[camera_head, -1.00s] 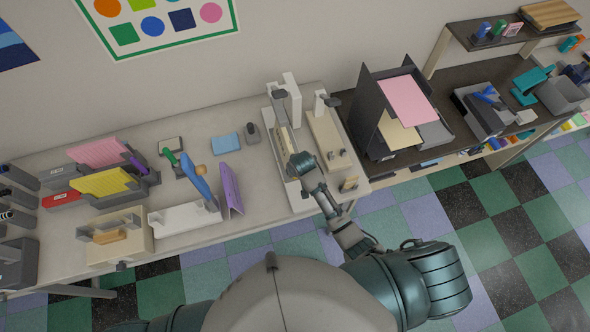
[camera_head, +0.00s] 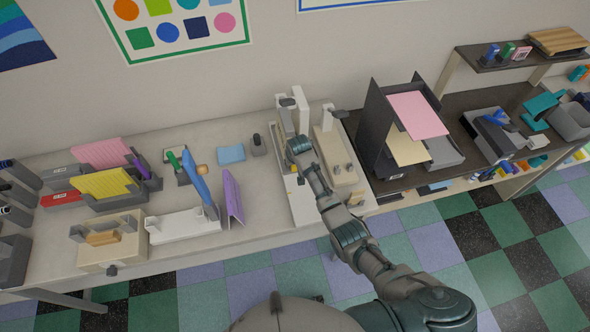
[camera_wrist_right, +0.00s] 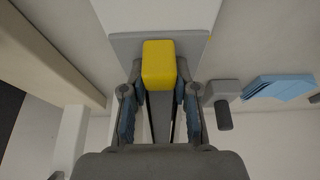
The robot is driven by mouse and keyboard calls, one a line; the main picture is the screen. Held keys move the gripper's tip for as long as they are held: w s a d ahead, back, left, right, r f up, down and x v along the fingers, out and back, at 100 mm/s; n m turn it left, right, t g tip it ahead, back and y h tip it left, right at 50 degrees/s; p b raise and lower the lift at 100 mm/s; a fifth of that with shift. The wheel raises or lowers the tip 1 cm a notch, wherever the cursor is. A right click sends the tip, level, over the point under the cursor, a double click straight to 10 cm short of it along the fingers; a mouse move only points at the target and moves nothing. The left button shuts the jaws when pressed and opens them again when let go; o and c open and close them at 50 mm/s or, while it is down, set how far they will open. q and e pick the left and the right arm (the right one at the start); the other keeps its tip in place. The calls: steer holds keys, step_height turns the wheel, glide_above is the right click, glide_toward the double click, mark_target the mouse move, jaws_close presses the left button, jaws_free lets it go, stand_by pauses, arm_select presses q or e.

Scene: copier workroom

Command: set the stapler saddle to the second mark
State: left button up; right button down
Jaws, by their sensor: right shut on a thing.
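The stapler unit (camera_head: 304,208) is a long white base with white uprights (camera_head: 302,110) at its back, near the right end of the grey table. My right gripper (camera_head: 291,148) is low over its left side and hides part of it. In the right wrist view, my right gripper (camera_wrist_right: 159,92) is shut on a yellow block (camera_wrist_right: 159,62), with one finger on each side. I take this block to be the saddle's grip. It sits against a grey plate (camera_wrist_right: 196,46). The marks cannot be read. My left gripper is not in view.
A cream bar (camera_head: 336,155) runs beside the stapler on the right, with a dark paper rack (camera_head: 367,125) beyond. A blue pad (camera_head: 231,153) and a small dark-topped object (camera_head: 258,146) lie to the left. A purple folded card (camera_head: 232,198) stands further left.

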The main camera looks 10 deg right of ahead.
steer(key=shift+w+r, duration=0.1)
steer(key=shift+r, duration=0.05)
steer(key=c, duration=0.9)
jaws_free()
steer(key=shift+c, duration=0.2)
steer(key=shift+o, duration=0.3)
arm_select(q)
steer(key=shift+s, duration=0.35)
arm_select(e)
steer(key=v, duration=1.1)
steer(key=shift+r, duration=0.35)
steer(key=shift+s+a+f, duration=0.1)
steer(key=shift+s, duration=0.2)
